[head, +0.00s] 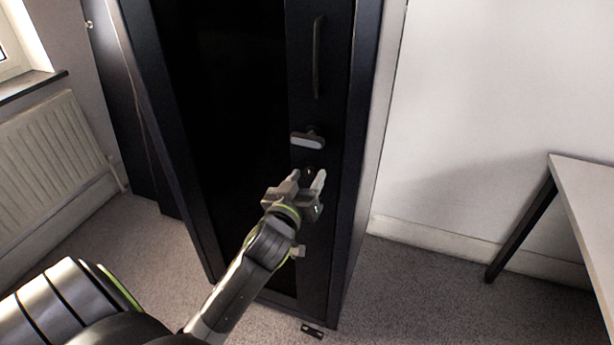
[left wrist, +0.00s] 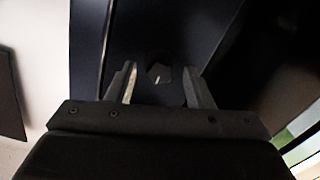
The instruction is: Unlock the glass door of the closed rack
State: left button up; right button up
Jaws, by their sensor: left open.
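The closed rack (head: 340,200) is tall and black, with a dark glass door (head: 225,120) in its front. The door's right frame strip carries a long vertical pull handle (head: 316,57) and, below it, a grey horizontal lever (head: 308,141). Just under the lever is a small dark round part, probably the lock knob (head: 308,171). My left gripper (head: 308,179) is open close to this part, with fingers pointing at the door. In the left wrist view the dark knob (left wrist: 158,72), with a small pale mark, shows between the open fingertips, not gripped. My right gripper is not visible.
A white table (head: 585,190) with dark legs stands at the right. A radiator (head: 55,145) is on the left wall under a window sill. A small dark bracket (head: 312,331) lies on the carpet by the rack's base. The carpet between rack and table is clear.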

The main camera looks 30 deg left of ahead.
pick_arm(q)
jog(key=shift+w, duration=0.35)
jog(key=shift+c, duration=0.5)
jog(key=c, duration=0.9)
